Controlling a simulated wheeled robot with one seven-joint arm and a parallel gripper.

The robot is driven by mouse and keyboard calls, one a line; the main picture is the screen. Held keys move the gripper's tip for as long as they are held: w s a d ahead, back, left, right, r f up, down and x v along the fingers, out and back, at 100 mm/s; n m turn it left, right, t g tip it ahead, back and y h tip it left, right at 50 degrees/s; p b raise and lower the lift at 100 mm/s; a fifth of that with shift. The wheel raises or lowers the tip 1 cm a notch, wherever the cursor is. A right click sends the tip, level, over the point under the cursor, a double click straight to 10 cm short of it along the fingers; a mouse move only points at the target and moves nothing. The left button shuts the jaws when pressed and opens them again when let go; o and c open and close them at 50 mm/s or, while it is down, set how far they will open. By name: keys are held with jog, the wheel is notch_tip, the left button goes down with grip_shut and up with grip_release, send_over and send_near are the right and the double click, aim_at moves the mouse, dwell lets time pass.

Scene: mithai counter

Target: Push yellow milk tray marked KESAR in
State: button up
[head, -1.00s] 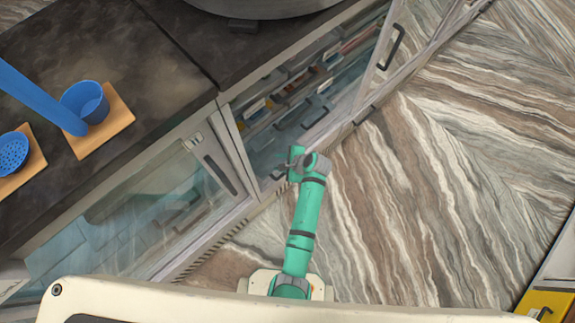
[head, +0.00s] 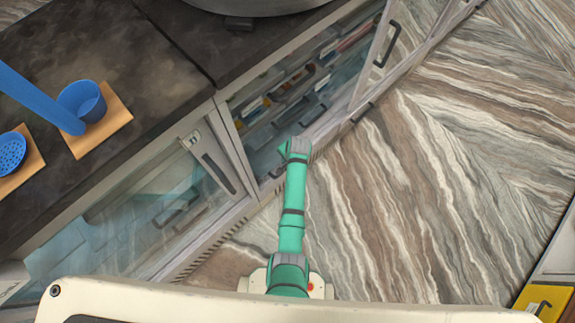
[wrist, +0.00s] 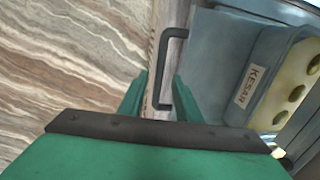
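In the wrist view the card marked KESAR (wrist: 252,87) is on a grey-blue surface, beside a yellow piece (wrist: 296,82) with round holes at the right edge. A dark bar handle (wrist: 168,65) stands left of the card. My gripper (wrist: 160,80) is open, with the handle's lower part between its green fingers; I cannot tell whether they touch it. In the head view my arm's end (head: 295,150) is at the foot of the glass-fronted cabinet; the fingers are hidden there. I cannot single out the KESAR tray among the trays inside.
An open glass door with a black handle (head: 388,44) stands right of the cabinet opening. A closed glass panel (head: 150,215) is at left. A yellow drawer front (head: 545,300) is at lower right. Patterned floor (head: 430,200) is clear.

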aim_at(280, 161)
jog(key=shift+w+a+f, duration=0.1)
jog(key=shift+f, duration=0.65)
jog(key=shift+w+a+f, duration=0.1)
jog(key=shift+f, duration=0.6)
grip_shut()
jog(key=shift+w+a, duration=1.55)
jog(key=shift+a, duration=0.2)
grip_release()
